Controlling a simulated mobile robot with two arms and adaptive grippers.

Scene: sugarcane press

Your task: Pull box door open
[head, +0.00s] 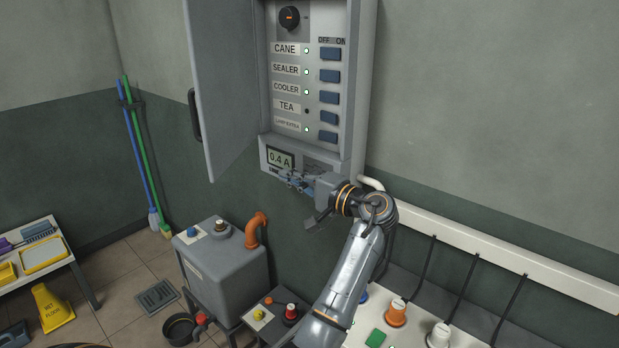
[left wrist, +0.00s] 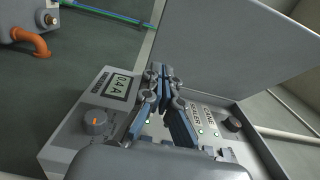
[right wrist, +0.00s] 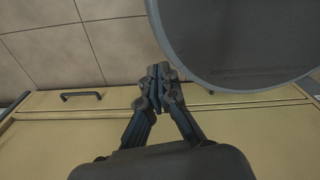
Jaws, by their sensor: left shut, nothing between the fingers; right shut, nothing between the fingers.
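The grey wall box (head: 365,75) has its door (head: 228,75) swung wide open to the left, with a dark handle (head: 195,115) on the door's outer edge. The door (left wrist: 225,45) also shows in the left wrist view, standing out from the box. My left gripper (head: 290,180) is in front of the box's lower panel, by the 0.4 A display (head: 280,158), away from the handle. In the left wrist view its fingertips (left wrist: 160,72) are together and empty; contact with the panel cannot be told. My right gripper (right wrist: 158,72) is shut and empty, outside the head view.
Inside the box are labelled blue switches (head: 330,76) and a dark knob (head: 290,17). Below stand a grey tank (head: 230,270) with an orange pipe and a pale counter with knobs. The right wrist view shows a yellowish cabinet (right wrist: 50,140) and a dark round object (right wrist: 240,40).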

